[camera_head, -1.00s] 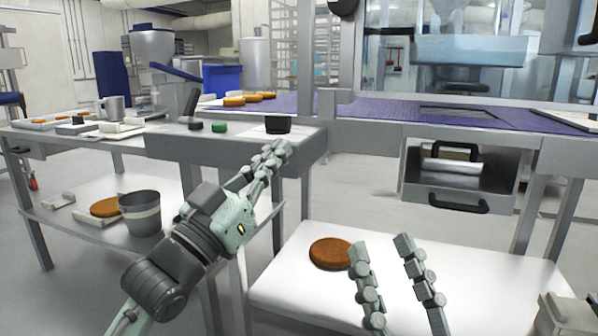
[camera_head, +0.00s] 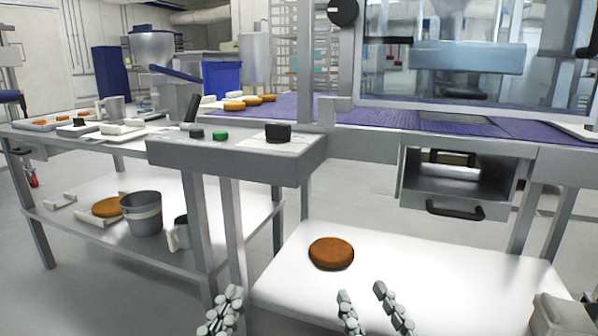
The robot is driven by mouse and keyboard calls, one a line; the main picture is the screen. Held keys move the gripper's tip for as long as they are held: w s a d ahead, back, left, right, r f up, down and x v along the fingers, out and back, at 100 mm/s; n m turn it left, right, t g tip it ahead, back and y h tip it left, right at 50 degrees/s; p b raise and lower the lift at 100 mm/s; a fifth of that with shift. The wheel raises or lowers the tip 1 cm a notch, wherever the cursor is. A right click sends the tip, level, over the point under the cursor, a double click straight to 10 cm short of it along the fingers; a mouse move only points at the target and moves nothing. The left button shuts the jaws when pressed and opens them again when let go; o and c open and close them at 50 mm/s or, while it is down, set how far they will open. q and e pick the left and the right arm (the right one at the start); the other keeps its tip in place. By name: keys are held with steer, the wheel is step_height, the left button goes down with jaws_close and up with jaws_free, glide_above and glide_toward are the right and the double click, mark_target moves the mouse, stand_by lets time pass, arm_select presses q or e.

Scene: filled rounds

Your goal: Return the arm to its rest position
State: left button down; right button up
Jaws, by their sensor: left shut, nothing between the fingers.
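My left gripper (camera_head: 234,297) shows at the bottom edge, left of the white low table (camera_head: 420,257). Its fingers are together with nothing between them, and its arm is out of the picture. My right gripper (camera_head: 362,292) is at the bottom edge over the front of the white table. Its two fingers are apart and nothing shows between them. A brown round (camera_head: 331,253) lies flat on the white table, beyond the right gripper and not touching it.
A control box with a black knob (camera_head: 278,133) and a green button (camera_head: 220,135) stands ahead. The lower shelf at left holds a grey bucket (camera_head: 144,214), a mug (camera_head: 179,234) and another brown round (camera_head: 106,206). An open drawer (camera_head: 455,190) juts out at right.

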arm_select(q)
steer(key=s+a+f+g+y+p, duration=0.1)
steer(key=a+f+g+y+p, duration=0.2)
steer(key=f, duration=0.6)
steer(key=a+f+g+y+p, duration=0.1)
steer(key=a+f+g+p, duration=0.2)
steer(key=a+f+g, duration=0.5)
arm_select(e)
steer(key=s+d+f+g+h, duration=0.15)
steer(key=d+f+g, duration=0.25)
steer(key=f, duration=0.5)
steer(key=d+f+g+h, duration=0.3)
steer(key=d+f+g, duration=0.15)
steer(key=f, duration=0.55)
arm_select(q)
steer(key=s+a+f+n+g+y+p, duration=0.2)
steer(key=s+a+f+g, duration=0.3)
steer(key=s+f, duration=0.7)
steer(key=shift+s+a+f+g+y+p, duration=0.2)
steer(key=shift+s+a+g+y+p, duration=0.2)
steer(key=shift+s+a+y+p, duration=0.4)
arm_select(e)
steer(key=s+d+f+m+g+h, duration=0.1)
steer(key=s+d+f+g+h, duration=0.2)
steer(key=s+d+f+g, duration=0.5)
steer(key=s+d+f, duration=0.1)
steer(key=s+f, duration=0.1)
steer(key=s, duration=0.2)
steer(key=shift+s+f+m, duration=0.15)
steer(key=shift+s+m, duration=0.25)
